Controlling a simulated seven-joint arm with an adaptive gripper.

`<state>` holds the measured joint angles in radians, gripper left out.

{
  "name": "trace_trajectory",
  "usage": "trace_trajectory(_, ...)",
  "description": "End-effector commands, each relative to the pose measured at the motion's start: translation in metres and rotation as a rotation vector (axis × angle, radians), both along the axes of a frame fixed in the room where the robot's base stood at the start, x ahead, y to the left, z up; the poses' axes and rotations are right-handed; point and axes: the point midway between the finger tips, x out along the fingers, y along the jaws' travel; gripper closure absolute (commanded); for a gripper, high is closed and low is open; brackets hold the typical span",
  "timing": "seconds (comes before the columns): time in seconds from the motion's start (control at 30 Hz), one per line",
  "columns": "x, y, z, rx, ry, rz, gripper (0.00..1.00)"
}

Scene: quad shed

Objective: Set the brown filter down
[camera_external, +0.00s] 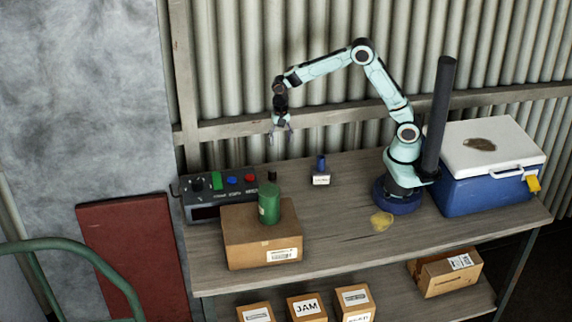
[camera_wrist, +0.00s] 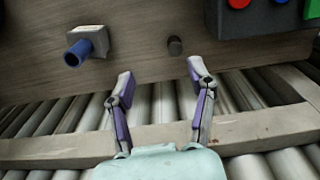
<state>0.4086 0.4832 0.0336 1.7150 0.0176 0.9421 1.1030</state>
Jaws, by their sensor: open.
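A small dark brown cylinder, which I take for the brown filter (camera_wrist: 175,46), stands on the wooden bench top between the control box and the blue-capped item. In the external view the filter (camera_external: 272,177) shows just behind the green bottle, with its lower part hidden. My gripper (camera_external: 281,138) is open and empty, pointing down above the back of the bench. In the wrist view its spread fingers (camera_wrist: 160,74) are apart from the filter, with nothing between them.
A control box (camera_external: 216,197) with coloured buttons stands left. A green bottle (camera_external: 269,205) is on a cardboard box (camera_external: 240,240) in front. A blue-capped item (camera_external: 320,172) stands to the right. A blue cooler (camera_external: 480,187) is at far right. Corrugated wall (camera_external: 235,70) lies behind.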

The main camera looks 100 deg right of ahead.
Motion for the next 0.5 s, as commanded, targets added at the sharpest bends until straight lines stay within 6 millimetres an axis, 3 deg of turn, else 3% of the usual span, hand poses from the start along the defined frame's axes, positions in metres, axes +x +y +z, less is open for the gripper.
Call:
trace_trajectory(0.03,-0.014,0.023,0.022,-0.001,-0.008,0.137,0.45)
trace_trajectory(0.1,-0.045,0.058,0.047,0.005,-0.01,0.376,0.45)
trace_trajectory(0.2,-0.098,0.101,0.072,0.015,-0.018,0.733,0.45)
trace_trajectory(0.3,-0.153,0.133,0.081,0.027,-0.026,1.059,0.45)
trace_trajectory(0.4,-0.197,0.151,0.079,0.038,-0.035,1.319,0.45)
trace_trajectory(0.5,-0.226,0.161,0.073,0.048,-0.042,1.494,0.45)
